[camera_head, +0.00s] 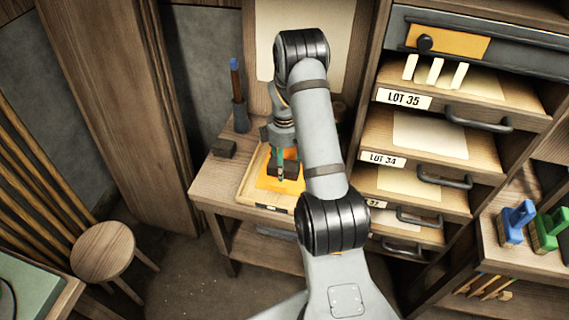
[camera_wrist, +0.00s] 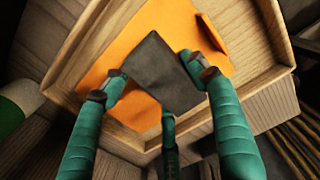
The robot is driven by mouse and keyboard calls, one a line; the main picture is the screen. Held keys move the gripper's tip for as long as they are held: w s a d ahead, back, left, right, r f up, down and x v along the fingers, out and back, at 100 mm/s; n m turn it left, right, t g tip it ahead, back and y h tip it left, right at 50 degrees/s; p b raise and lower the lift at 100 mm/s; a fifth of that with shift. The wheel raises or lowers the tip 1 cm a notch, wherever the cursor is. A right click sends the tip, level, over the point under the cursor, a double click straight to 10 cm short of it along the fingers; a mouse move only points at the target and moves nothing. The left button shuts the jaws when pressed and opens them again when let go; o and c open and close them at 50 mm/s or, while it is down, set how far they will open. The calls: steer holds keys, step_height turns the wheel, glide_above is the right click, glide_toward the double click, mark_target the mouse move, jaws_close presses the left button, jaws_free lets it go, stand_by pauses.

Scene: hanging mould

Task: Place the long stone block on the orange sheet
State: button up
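A dark grey stone block (camera_head: 285,170) is over the orange sheet (camera_head: 265,183), which lies in a shallow wooden tray (camera_head: 250,186). My gripper (camera_head: 283,160) points down at the block. In the wrist view, its teal fingers (camera_wrist: 153,75) stand on either side of the block (camera_wrist: 165,75), with dark fingertips against its edges, and a third finger is below. The orange sheet (camera_wrist: 175,22) shows around the block. I cannot tell whether the block touches the sheet or hangs just above it.
Labelled drawers (camera_head: 400,160) rise close on the right. A round stool (camera_head: 103,250) stands at the left.

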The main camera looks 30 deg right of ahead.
mark_target(284, 162)
steer(key=o, duration=0.3)
steer(key=shift+o, duration=0.2)
steer(key=shift+r, duration=0.1)
step_height(284, 162, up, 12)
steer(key=shift+b, duration=0.45)
steer(key=shift+r, duration=0.1)
step_height(284, 162, down, 12)
steer(key=shift+s+f+p, duration=0.1)
steer(key=shift+p, duration=0.6)
step_height(284, 162, up, 3)
steer(key=shift+f+b, duration=0.1)
steer(key=shift+b, duration=0.35)
steer(key=shift+r, duration=0.5)
